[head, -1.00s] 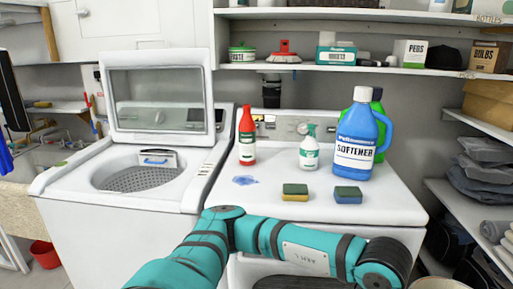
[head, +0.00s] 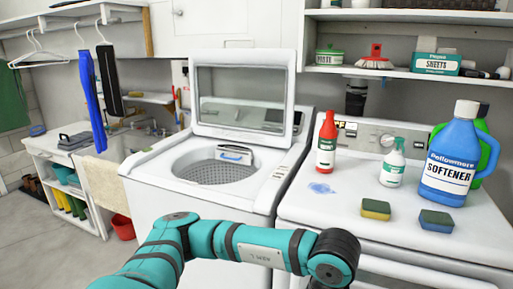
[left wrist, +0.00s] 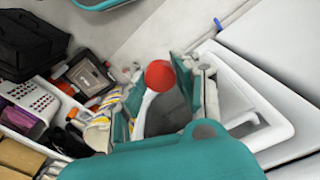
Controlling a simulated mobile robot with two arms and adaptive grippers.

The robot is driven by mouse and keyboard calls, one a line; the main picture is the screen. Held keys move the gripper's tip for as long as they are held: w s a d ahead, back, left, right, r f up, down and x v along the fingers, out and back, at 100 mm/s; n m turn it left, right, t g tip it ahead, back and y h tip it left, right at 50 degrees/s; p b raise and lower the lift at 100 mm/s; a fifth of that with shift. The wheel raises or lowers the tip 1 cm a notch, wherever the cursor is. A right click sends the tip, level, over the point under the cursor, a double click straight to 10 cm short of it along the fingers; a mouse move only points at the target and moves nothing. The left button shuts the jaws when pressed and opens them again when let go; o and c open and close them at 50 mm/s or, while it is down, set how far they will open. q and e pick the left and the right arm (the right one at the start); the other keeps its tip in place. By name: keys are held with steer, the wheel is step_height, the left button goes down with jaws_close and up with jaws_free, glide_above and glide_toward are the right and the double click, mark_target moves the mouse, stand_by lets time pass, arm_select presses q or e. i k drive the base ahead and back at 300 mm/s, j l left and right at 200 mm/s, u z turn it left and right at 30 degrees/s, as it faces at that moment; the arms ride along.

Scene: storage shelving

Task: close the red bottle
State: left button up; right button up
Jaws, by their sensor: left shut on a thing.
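The red bottle (head: 327,143) stands upright at the back left of the white machine top in the head view, with a white label and a narrow red top. A blue smear lies in front of it. My left arm crosses the bottom of the head view, its gripper out of sight there. In the left wrist view my left gripper (left wrist: 163,100) is shut on a small round red thing, which looks like a red cap (left wrist: 160,75). The gripper is apart from the bottle. My right gripper is in neither view.
A spray bottle (head: 393,163), a blue softener jug (head: 450,160), a green jug (head: 490,150) and two sponges, one yellow-green (head: 376,209) and one blue-green (head: 437,221), share the machine top. The open washer (head: 215,175) stands left. Shelves hang above.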

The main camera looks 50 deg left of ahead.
mark_target(326, 147)
steer(key=u, duration=0.8)
